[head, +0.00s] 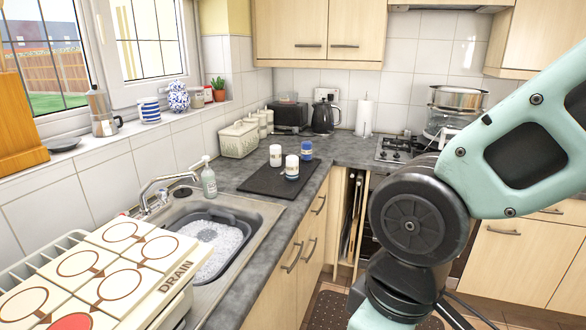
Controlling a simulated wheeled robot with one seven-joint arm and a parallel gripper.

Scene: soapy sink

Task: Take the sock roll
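I cannot make out a sock roll for certain in the head view. Several small cylinders stand on a dark mat (262,182) on the counter: a white one (275,155), a white one with a blue band (291,168) and a blue one with a pale top (306,150). They are too small to tell what they are. My arm fills the right side of the view. My gripper is out of view, so its state and anything in it are hidden.
The sink (225,240) holds a dark basin of suds. A tap (160,190) and soap bottle (209,181) stand at its back. A kettle (325,116) and hob (395,150) are farther back. Counter right of the mat is clear.

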